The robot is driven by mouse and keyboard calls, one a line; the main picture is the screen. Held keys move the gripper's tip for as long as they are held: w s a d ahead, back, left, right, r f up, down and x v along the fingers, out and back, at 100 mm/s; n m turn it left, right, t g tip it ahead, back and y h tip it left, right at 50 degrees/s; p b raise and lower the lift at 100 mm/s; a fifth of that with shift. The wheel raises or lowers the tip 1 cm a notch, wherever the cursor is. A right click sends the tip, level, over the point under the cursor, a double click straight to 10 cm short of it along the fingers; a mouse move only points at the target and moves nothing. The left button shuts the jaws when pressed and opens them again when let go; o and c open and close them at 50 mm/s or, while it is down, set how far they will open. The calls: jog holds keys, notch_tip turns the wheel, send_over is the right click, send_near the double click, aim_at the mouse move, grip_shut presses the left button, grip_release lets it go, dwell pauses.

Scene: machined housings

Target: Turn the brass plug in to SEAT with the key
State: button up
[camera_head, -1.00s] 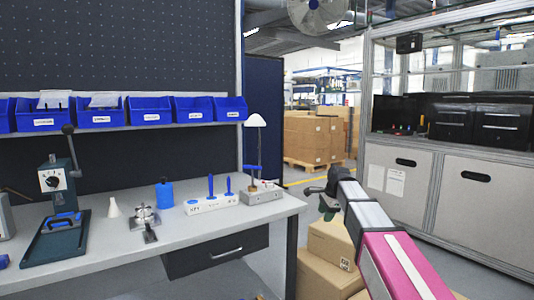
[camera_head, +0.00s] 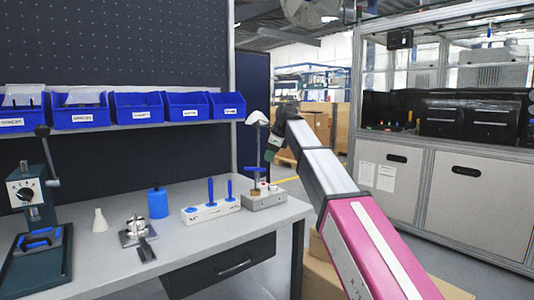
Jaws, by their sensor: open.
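My gripper (camera_head: 272,146) is at the far end of my raised arm, above the right end of the bench, close to a thin post with a white cap. It is small and partly hidden by my arm. A grey block (camera_head: 264,199) with small fittings stands under it at the bench's right end. A white block (camera_head: 210,211) beside it holds two blue-handled tools (camera_head: 211,190), upright; I cannot tell whether one is the key. A metal housing (camera_head: 137,228) sits further left on the bench. No brass plug can be made out clearly.
A blue bottle (camera_head: 158,204) and a white cone-shaped bottle (camera_head: 100,221) stand on the bench (camera_head: 190,250). A dark green press (camera_head: 38,235) is at the left. Blue bins (camera_head: 137,106) line the shelf behind. The bench front is clear.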

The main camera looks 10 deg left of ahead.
aim_at(264, 169)
jog(key=x, duration=1)
grip_shut()
jog(key=shift+m+t+h, duration=0.3)
jog(key=shift+m+t, duration=0.2)
jog(key=shift+m, duration=1)
jog(key=shift+m, duration=0.4)
jog(key=shift+m+t+h, duration=0.4)
jog(key=shift+m, duration=0.5)
jog(key=shift+a, duration=0.1)
